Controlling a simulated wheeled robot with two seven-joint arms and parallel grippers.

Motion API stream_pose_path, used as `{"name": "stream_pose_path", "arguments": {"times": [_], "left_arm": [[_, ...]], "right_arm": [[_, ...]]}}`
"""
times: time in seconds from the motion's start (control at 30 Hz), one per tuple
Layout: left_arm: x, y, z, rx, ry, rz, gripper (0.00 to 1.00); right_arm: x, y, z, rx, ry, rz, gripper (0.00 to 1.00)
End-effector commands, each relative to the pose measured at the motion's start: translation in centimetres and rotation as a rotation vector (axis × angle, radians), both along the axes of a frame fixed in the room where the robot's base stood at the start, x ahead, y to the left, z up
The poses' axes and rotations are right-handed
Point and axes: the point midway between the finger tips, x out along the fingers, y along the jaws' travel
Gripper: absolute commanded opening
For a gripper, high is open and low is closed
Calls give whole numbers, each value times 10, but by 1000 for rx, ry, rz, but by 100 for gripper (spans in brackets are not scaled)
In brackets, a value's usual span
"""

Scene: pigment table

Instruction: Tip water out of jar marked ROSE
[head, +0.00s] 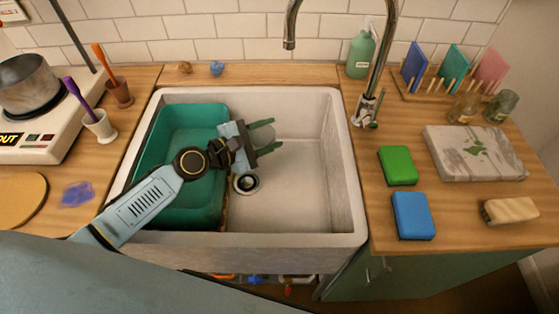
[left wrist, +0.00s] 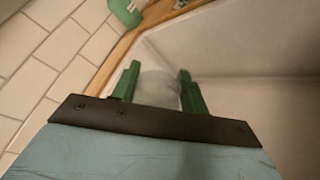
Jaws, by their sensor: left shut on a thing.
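My left gripper (head: 272,134) is over the sink (head: 310,190), just right of the teal basin (head: 155,195). Its green fingers are closed on a pale, see-through jar (left wrist: 158,90), which shows between the fingertips (left wrist: 158,80) in the left wrist view. In the head view the jar is barely visible between the fingers. I cannot read a label on it, nor tell its tilt or whether water is in it. Two small glass jars, one amber (head: 463,108) and one greenish (head: 501,106), stand on the right counter. My right gripper is not in view.
The tap (head: 377,60) rises behind the sink's right side. The drain (head: 247,183) lies below the gripper. A green sponge (head: 397,165), a blue sponge (head: 413,215) and a stained slab (head: 474,153) lie on the right counter. A pot (head: 28,85) is on the hob at left.

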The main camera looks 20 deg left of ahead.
Motion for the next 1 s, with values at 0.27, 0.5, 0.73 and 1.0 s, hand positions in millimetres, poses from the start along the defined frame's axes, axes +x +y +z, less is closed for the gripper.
{"name": "stream_pose_path", "arguments": {"times": [0.27,0.5,0.73,1.0], "left_arm": [[11,18,20,-282,158,2,16],[25,41,32,-504,285,0,16],[35,59,27,-685,386,-2,16],[39,65,26,-754,426,-3,16]], "right_arm": [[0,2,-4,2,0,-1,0],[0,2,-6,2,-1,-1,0],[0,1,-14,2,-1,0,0],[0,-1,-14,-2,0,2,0]]}}
